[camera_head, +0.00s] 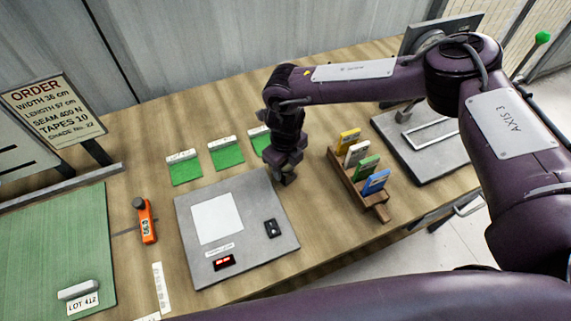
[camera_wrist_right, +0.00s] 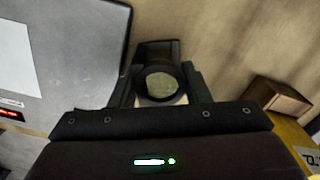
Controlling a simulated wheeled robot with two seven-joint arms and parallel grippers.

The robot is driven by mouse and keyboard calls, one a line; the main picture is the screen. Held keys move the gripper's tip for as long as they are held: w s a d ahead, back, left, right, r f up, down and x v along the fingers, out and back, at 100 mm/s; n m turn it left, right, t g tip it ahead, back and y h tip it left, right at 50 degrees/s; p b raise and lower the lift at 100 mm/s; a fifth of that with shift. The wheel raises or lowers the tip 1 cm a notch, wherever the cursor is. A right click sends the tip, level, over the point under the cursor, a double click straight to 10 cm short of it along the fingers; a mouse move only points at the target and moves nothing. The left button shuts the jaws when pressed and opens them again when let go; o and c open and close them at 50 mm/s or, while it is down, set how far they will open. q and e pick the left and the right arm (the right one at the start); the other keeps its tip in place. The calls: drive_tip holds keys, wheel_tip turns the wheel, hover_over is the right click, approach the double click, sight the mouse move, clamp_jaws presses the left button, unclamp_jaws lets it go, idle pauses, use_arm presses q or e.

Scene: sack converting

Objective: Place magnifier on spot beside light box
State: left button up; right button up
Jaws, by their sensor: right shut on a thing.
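The light box (camera_head: 255,252) is a flat grey box with a white lit square, a red display and a small black switch. Its edge fills the left of the right wrist view (camera_wrist_right: 85,60). My right gripper (camera_head: 285,177) is at the light box's far right corner. In the right wrist view its fingers (camera_wrist_right: 160,88) are shut on the magnifier (camera_wrist_right: 158,52), a dark folding piece with a round lens, just right of the light box edge. I cannot tell whether it touches the table. No marked spot can be made out. My left gripper is out of view.
A wooden rack (camera_head: 350,187) of coloured cards stands right of the gripper. Green swatches (camera_head: 226,155) lie behind the light box. An orange tool (camera_head: 147,221) and a green mat (camera_head: 60,240) are to the left. Bare table lies between light box and rack.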

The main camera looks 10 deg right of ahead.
drive_tip(key=o, duration=1)
drive_tip(key=shift+f, duration=0.1)
drive_tip(key=shift+r, duration=0.75)
wheel_tip(320, 180, up, 11)
drive_tip(key=b, duration=0.3)
